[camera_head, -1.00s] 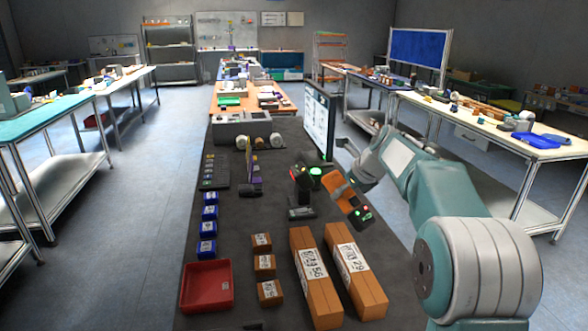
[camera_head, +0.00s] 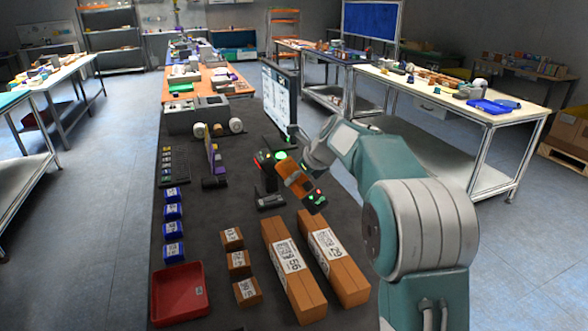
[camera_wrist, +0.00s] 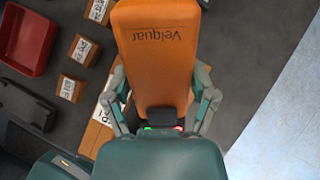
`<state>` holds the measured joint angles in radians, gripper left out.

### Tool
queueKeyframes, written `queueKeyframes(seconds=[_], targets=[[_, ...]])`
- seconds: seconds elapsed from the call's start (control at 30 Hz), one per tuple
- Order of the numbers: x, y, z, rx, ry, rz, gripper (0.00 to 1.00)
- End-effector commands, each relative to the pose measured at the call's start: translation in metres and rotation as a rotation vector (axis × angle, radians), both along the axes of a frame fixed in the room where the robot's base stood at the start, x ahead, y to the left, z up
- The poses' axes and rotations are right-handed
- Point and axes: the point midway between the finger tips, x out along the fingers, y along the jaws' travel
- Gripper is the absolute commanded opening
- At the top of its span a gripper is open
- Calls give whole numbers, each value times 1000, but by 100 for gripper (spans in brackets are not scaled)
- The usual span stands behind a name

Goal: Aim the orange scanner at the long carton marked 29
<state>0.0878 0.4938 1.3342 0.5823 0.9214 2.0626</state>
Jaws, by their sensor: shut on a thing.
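The long carton marked 29 (camera_head: 336,262) lies on the dark table, to the right of a like carton marked 56 (camera_head: 297,275). My gripper (camera_wrist: 160,105) is shut on the orange scanner (camera_wrist: 155,55), with one finger on each side of its body, which reads "Velquar". In the head view the scanner (camera_head: 295,181) is held above the table, beyond the far ends of the two cartons, near a black stand (camera_head: 270,201). In the wrist view the scanner hides much of the table, and I cannot make out the carton marked 29 there.
Several small labelled boxes (camera_head: 238,262) stand left of the long cartons. A red tray (camera_head: 180,291) is at the front left, with several blue boxes (camera_head: 173,230) behind it. A monitor (camera_head: 279,99) stands beyond the scanner.

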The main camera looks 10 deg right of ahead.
Motion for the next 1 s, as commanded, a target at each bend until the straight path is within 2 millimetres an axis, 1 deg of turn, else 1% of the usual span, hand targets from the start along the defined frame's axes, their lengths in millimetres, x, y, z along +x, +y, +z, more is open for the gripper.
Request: queueKeyframes(seconds=[0.1, 0.3, 0.53, 0.73, 0.8, 0.87, 1.0], targets=[[0, 4, -15, -2, 2, 2, 13], [0, 4, -32, -1, 0, 2, 13], [0, 0, -38, 1, -2, 1, 13], [0, 2, -38, -2, -2, 2, 13], [0, 3, -34, -2, -3, 3, 13], [0, 3, -25, -1, -5, 3, 13], [0, 3, 5, -2, -7, 3, 13]])
